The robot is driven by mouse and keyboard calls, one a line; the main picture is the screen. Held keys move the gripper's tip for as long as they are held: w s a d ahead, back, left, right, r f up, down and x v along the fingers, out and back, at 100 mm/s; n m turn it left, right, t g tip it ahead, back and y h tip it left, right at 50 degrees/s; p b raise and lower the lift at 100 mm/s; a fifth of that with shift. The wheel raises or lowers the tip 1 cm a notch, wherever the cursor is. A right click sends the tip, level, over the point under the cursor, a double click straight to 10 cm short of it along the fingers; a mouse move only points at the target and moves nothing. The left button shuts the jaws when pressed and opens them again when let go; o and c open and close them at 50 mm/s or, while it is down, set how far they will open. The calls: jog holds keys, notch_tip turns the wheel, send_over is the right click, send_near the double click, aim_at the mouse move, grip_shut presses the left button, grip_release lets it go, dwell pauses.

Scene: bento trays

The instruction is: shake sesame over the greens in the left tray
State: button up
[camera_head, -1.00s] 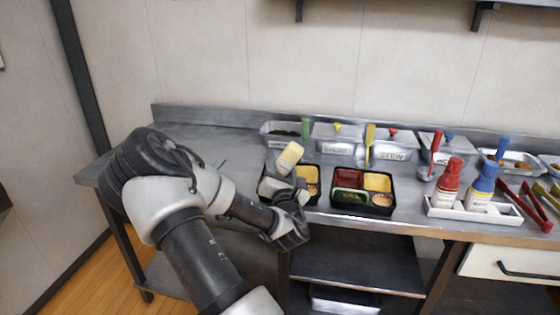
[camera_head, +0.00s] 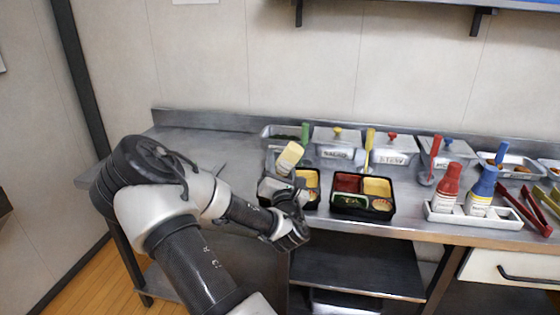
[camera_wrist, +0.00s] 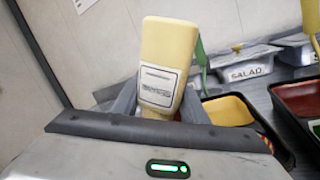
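My gripper (camera_head: 280,182) is shut on a pale yellow shaker bottle (camera_head: 290,156) with a white label. The bottle is tilted in the head view and stands out above the fingers, over the back of the left tray (camera_head: 319,188). In the wrist view the bottle (camera_wrist: 165,62) shows its label; its print is too small to read. The left tray is black; a yellow compartment (camera_wrist: 228,111) shows at its right back. My gripper and wrist hide its left and front parts, so I cannot see its greens. No falling sesame is visible.
The right tray (camera_head: 392,194) beside it holds red, yellow and green compartments. Lidded steel containers (camera_head: 336,150) and spoons line the back. A white rack (camera_head: 470,217) with red and blue bottles stands at right. The counter's left end is clear.

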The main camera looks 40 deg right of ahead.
jog(key=shift+f, duration=0.9)
notch_tip(320, 180, up, 4)
jog(key=shift+p, duration=1.25)
notch_tip(320, 180, down, 4)
jog(key=b, duration=0.3)
jog(key=shift+b, duration=0.3)
notch_tip(320, 180, up, 4)
jog(key=p, duration=0.2)
jog(key=shift+p, duration=0.4)
jog(key=shift+f, duration=0.1)
